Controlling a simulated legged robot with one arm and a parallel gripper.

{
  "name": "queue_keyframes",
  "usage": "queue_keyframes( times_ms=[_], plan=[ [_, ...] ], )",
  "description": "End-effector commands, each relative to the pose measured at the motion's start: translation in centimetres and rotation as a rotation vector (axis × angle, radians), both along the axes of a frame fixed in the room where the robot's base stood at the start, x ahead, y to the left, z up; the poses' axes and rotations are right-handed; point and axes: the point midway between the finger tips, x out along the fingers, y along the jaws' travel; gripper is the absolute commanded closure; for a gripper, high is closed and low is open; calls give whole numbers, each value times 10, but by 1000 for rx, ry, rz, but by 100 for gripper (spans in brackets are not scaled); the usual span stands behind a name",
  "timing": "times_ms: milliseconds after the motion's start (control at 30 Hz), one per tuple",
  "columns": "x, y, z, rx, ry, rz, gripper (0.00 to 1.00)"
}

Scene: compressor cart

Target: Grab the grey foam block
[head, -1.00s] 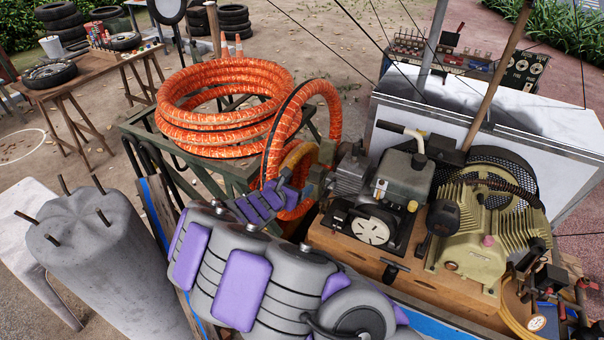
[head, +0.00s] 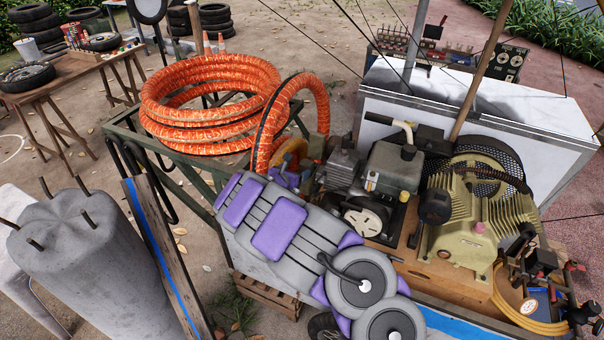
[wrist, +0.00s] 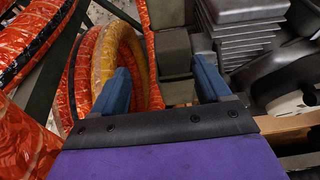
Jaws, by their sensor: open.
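A grey-green block (wrist: 175,53), which looks like the grey foam block, stands upright in the wrist view, ahead of my gripper and beside the grey finned engine part. It also shows in the head view (head: 314,148), small and partly covered, between the orange hose and the engine. My gripper (wrist: 160,70) is open, with its two blue fingers pointing toward the block. The block lies between the finger lines, nearer the right finger. I cannot tell how deep it sits between them. In the head view my gripper (head: 292,178) is mostly hidden behind my grey and purple arm.
A coiled orange hose (head: 210,100) lies on a green frame at left, its loop arching close to my gripper. The engine (head: 395,170) and yellow compressor (head: 470,220) crowd the right. A grey concrete-like pillar (head: 85,260) stands at front left.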

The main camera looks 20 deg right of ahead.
Motion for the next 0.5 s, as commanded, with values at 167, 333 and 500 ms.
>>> queue_keyframes(
  times_ms=[167,333,500],
  plan=[
    [5,-16,-5,5,1,-6,23],
    [19,-31,-11,1,-4,-5,23],
    [29,-36,-17,-4,-2,-1,23]
  ],
)
